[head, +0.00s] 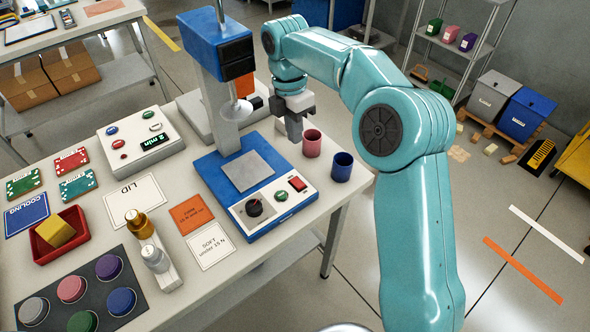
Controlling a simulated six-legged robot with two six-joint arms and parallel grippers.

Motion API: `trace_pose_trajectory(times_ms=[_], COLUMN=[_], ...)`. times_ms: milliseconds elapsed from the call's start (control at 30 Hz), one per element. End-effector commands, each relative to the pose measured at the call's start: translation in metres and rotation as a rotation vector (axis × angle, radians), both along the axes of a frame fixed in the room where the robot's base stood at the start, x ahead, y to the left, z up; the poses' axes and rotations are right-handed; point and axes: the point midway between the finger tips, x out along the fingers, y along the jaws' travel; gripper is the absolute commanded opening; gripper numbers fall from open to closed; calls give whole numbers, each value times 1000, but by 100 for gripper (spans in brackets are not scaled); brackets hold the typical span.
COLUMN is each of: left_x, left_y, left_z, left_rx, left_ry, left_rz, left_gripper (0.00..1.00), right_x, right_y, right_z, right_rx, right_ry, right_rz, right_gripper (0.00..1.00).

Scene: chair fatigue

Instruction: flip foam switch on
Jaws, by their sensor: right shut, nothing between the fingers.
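A blue press machine (207,170) with a grey square plate stands on the table. Its light front panel (268,213) carries a red rocker switch (297,183), a green button (281,196) and a black dial (254,208). Which way the rocker is tipped is too small to tell. My right gripper (294,134) is shut and empty, pointing down above the table behind the panel, apart from the switch. My left gripper is not in view.
A pink cup (311,144) and a dark blue cup (342,167) stand right of the machine, close to my right gripper. A second control box (139,138) with a green display stands at left. Cards, a red tray (43,245) and several coloured discs fill the left side.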

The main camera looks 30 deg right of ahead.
Motion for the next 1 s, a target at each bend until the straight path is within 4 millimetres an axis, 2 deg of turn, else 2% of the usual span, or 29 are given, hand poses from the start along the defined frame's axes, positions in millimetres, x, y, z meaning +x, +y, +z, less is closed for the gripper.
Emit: trace_pose_trajectory(times_ms=[333,467,1000], left_x=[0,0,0], left_y=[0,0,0], left_z=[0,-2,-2], left_rx=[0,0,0], left_ry=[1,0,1], left_rz=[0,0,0], left_gripper=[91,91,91], right_x=[-7,-9,-19], right_y=[0,-1,-2], right_z=[0,-11,-115], right_rx=[0,0,1], right_ry=[0,2,3], right_rz=[-1,-1,-1], right_gripper=[0,0,0])
